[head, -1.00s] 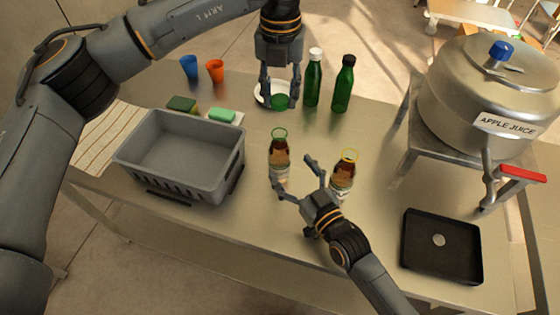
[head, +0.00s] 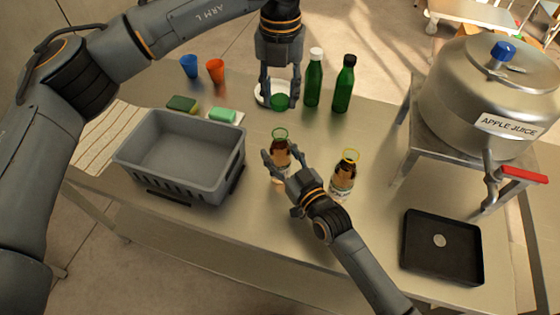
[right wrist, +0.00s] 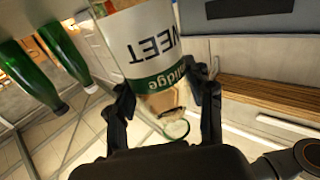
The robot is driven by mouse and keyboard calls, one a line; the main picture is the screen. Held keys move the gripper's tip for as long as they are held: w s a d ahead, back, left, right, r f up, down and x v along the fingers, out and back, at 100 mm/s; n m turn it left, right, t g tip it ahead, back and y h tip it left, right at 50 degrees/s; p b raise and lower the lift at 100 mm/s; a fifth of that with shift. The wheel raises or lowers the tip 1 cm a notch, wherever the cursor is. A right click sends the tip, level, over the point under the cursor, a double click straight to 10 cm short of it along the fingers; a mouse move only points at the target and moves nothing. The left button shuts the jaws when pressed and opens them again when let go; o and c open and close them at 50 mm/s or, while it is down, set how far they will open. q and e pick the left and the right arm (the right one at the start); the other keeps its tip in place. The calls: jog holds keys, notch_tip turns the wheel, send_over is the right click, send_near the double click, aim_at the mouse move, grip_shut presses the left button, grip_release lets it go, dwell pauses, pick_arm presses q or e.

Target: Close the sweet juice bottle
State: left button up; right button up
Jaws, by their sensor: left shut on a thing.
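The sweet juice bottle (head: 280,147) stands upright on the table, brown, with a green ring at its top. In the right wrist view its label (right wrist: 155,45) shows the letters "VEET" upside down. My right gripper (head: 281,158) is low around this bottle, open, with one finger on each side; the fingers look close to the label, and contact is hard to tell. My left gripper (head: 280,103) is shut on a green cap (head: 279,101), above or at the white dish (head: 259,98); the exact height is unclear.
A second brown bottle with a yellow ring (head: 344,172) stands just right of my right gripper. Green bottles (head: 344,88) stand behind. A grey crate (head: 180,160) is left, a black tray (head: 441,248) front right, the apple juice pot (head: 475,90) back right.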

grip_shut()
pick_arm(q)
send_over(280, 129)
jog(key=shift+f, duration=2.45)
jog(key=shift+f, duration=0.1)
jog(key=shift+f, duration=0.8)
jog(key=shift+f, duration=0.6)
